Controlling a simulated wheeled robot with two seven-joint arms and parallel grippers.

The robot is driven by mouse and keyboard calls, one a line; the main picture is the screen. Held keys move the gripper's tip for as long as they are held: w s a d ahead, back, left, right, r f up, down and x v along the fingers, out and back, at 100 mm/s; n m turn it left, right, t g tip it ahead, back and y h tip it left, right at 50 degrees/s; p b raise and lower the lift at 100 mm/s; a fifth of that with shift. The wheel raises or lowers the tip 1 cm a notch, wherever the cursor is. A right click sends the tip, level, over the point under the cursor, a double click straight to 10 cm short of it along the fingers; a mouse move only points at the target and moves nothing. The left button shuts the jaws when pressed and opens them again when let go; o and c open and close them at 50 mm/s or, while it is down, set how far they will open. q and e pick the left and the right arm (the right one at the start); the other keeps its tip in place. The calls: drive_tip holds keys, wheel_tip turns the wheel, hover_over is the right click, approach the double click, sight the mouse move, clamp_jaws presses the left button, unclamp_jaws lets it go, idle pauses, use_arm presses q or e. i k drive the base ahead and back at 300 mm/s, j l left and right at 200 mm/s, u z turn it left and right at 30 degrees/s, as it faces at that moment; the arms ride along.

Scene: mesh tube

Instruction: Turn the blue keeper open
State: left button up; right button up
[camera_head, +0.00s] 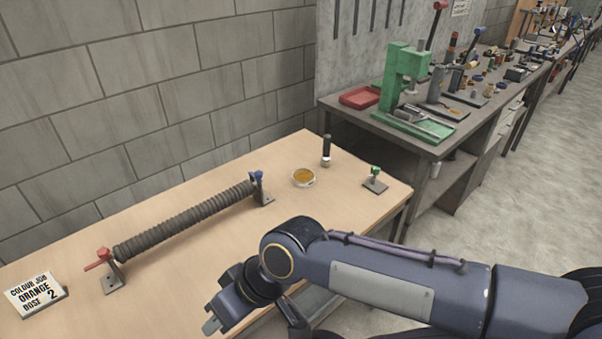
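The blue keeper (257,176) sits at the top of a small grey bracket (266,198) at the right end of a dark ribbed tube (185,221). It is too small to tell how far it is turned. A red keeper (98,259) sticks out to the left at the tube's other end, above a second bracket (111,285). The tube spans the two brackets above the table. My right gripper (213,326) is low in the picture, nearer than the tube and apart from it; its fingers are partly hidden. My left gripper is not in view.
The wooden table (180,290) also bears a sign (35,294) reading "COLOUR JOB ORANGE DOSE 2", a bowl with orange contents (304,177), a dark upright cylinder (326,150) and a small green-topped stand (375,180). A block wall stands behind; a cluttered workbench (450,140) stands right.

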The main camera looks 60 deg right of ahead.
sight(258, 175)
drive_tip(key=k+z, duration=0.2)
drive_tip(key=z, duration=1.4)
drive_tip(key=i+l+u, duration=0.3)
drive_tip(key=u, duration=0.15)
drive_tip(key=i+l+u, duration=0.2)
drive_tip(key=l+u, duration=0.3)
